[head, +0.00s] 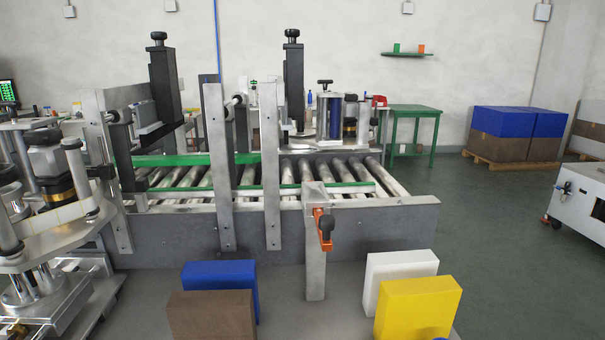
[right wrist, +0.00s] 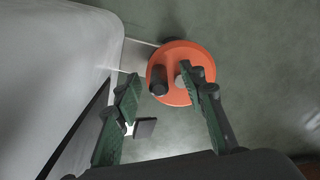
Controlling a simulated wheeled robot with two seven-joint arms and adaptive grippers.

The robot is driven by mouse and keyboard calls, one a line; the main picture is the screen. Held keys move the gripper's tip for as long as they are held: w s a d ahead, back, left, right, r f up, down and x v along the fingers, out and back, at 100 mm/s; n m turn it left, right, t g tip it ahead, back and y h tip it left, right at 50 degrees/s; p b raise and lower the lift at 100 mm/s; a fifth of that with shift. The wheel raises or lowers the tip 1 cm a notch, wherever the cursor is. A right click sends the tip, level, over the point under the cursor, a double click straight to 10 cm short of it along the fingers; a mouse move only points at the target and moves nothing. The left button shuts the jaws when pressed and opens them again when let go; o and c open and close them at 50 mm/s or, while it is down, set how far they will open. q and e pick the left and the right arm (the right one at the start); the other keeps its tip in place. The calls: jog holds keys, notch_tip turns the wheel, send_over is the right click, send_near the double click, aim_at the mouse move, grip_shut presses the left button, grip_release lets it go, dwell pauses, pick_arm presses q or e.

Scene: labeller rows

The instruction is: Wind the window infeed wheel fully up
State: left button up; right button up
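In the right wrist view an orange round wheel (right wrist: 178,98) with a dark knob (right wrist: 158,80) and a small grey hub is seen face-on. My right gripper (right wrist: 161,84) is open, its dark green fingers spread apart. The knob appears between the fingertips, and the right finger overlaps the wheel's right part; contact cannot be told. In the head view an orange crank (head: 324,229) with a black knob sits on a grey post before the conveyor. I cannot tell if it is the same wheel. Neither gripper shows in the head view.
A roller conveyor (head: 400,215) with upright plates spans the middle. Blue (head: 222,278), brown (head: 212,318), white (head: 400,272) and yellow (head: 418,310) blocks stand in front. A pale grey body (right wrist: 50,75) fills the wrist view's left.

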jog(key=shift+r, duration=0.15)
jog(key=shift+r+p, duration=1.4)
jog(key=shift+r, duration=1.5)
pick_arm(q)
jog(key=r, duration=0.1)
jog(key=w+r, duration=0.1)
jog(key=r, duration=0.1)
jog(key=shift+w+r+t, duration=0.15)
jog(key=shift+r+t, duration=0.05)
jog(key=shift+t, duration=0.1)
pick_arm(e)
jog(key=shift+o, duration=0.2)
jog(key=o, duration=0.5)
